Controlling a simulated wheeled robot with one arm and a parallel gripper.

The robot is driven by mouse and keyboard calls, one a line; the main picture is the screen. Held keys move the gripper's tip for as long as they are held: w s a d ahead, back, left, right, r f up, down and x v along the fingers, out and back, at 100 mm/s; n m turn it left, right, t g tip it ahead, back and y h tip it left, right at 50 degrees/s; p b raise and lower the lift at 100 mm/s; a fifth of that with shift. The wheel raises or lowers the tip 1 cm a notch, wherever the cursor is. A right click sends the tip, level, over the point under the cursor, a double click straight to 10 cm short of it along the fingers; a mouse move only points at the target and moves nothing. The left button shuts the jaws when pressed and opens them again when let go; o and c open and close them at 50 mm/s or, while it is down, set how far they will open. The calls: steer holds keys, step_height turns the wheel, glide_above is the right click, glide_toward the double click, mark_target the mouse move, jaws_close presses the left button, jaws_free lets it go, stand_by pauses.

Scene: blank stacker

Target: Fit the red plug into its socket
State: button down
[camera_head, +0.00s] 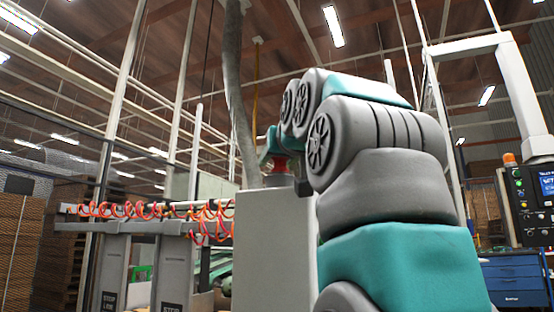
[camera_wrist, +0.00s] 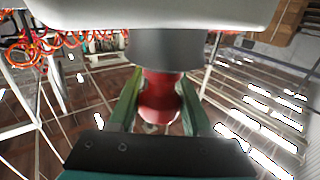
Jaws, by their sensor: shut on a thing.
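The red plug (camera_wrist: 161,97) is between the two green fingers of my gripper (camera_wrist: 160,82) in the wrist view, and the fingers are shut on it. The plug's far end meets a dark grey round socket (camera_wrist: 166,48); I cannot tell whether it is inside or only against it. In the head view the red plug (camera_head: 291,166) shows partly, just above the grey socket (camera_head: 279,181) on top of a pale box-shaped stand (camera_head: 275,240). My gripper (camera_head: 272,150) is above the stand there, partly hidden by my arm.
Coiled orange-red hoses (camera_head: 130,210) hang along a rail left of the stand. A control panel (camera_head: 530,200) with an orange lamp and a blue tool cabinet (camera_head: 515,280) stand at the right. Stacked brown pallets (camera_head: 20,240) are at the far left.

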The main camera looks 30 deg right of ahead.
steer(key=shift+w+d+f, duration=0.1)
steer(key=shift+w+f, duration=0.25)
steer(key=shift+f, duration=0.25)
steer(key=c, duration=0.6)
jaws_free()
steer(key=shift+w, duration=0.1)
steer(key=o, duration=0.3)
steer(key=shift+r, duration=0.25)
steer(key=shift+s, duration=0.25)
steer(key=shift+v, duration=3.9)
